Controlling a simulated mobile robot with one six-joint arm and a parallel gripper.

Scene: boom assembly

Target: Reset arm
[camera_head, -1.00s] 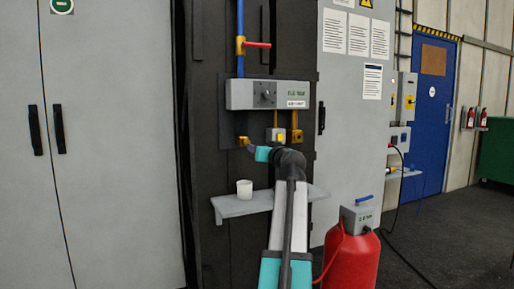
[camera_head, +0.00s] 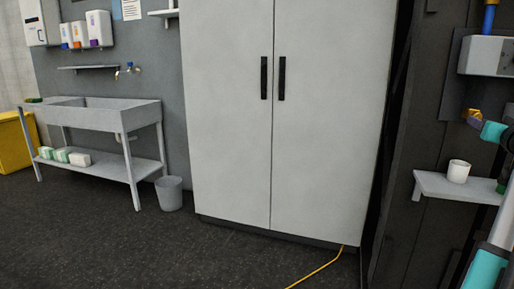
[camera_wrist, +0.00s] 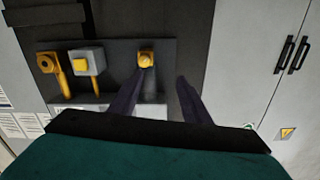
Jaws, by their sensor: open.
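In the wrist view, my gripper (camera_wrist: 162,80) shows two dark fingers spread apart with nothing held between them. The left finger's tip overlaps a yellow knob (camera_wrist: 146,58) on a dark panel; I cannot tell whether they touch. In the head view, the teal end of my arm (camera_head: 493,131) shows at the right edge, beside the yellow fitting (camera_head: 472,115). The fingers cannot be made out there, and much of my arm is outside the frame.
A white cup (camera_head: 458,171) stands on a small shelf (camera_head: 432,185) below my arm. A tall grey cabinet (camera_head: 230,120), sink (camera_head: 100,112) and bin (camera_head: 169,194) stand left. The floor in front is mostly clear.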

